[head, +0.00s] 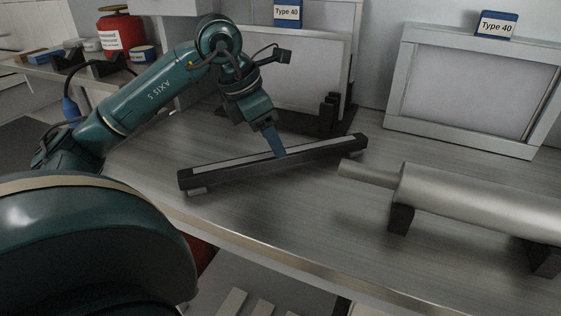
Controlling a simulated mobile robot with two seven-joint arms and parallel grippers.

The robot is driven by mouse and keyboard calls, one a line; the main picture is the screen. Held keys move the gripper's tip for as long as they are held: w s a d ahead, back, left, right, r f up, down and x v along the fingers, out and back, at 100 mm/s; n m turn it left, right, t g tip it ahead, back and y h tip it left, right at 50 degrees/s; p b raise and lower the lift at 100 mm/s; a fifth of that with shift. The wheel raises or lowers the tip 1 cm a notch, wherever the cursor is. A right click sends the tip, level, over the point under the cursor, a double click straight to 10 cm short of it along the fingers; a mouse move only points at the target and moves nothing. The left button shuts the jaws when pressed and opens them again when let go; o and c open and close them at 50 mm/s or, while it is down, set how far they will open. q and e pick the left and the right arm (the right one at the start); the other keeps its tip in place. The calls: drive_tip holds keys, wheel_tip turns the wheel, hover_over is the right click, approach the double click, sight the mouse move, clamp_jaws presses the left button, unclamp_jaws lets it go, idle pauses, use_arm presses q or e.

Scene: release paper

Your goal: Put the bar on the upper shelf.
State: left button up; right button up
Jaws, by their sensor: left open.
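The bar (225,175) is long and dark with a pale strip along its top. It lies at a slant across the grey worktop, its right end farther back, with a small light foot showing under its left end. My left gripper (278,150) comes down from above at the bar's middle. Its blue fingertip overlaps the bar; whether it touches is unclear. The gripper is open, and its far finger is hidden. My right gripper is out of view. I cannot make out for sure which surface is the upper shelf.
A silver cylinder (480,200) rests on dark supports at the right. Framed panels (475,85) stand behind, with blue Type 40 boxes (497,24) on top. A dark stand (328,112) is behind the bar. A red canister (118,32) is at the back left. The worktop's front is clear.

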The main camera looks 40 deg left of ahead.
sight(280, 161)
use_arm(q)
drive_tip(key=x, duration=0.5)
drive_tip(key=shift+w+f+b, duration=0.25)
drive_tip(key=shift+w+b, duration=0.05)
drive_tip(key=shift+r, duration=0.1)
clamp_jaws()
